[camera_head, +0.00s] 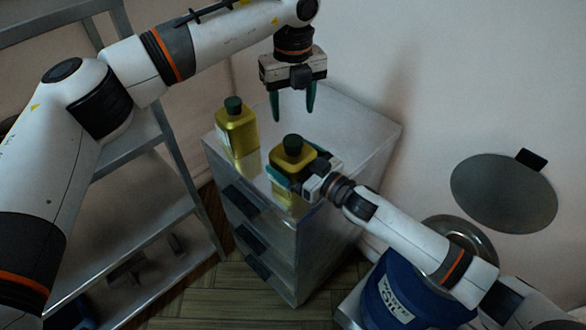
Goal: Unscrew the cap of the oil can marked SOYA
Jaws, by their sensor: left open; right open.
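Two yellow oil cans with dark green caps stand upright on a metal drawer cabinet. The left can (237,134) stands alone near the cabinet's left edge. The right can (287,157) stands nearer the front edge. No SOYA marking can be read on either can. My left gripper (293,117) is open and empty, fingers pointing down, above the right can's cap (293,144) and apart from it. My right gripper (297,174) is open at the right can's body, coming in from the right with a finger across its front. Whether it touches the can cannot be told.
The cabinet top (345,125) is clear behind and right of the cans. A grey ladder-like shelf (165,205) stands at left. A blue container (388,300) with a label stands at lower right, below my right arm. A round grey disc (503,193) with a black tab is by the wall.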

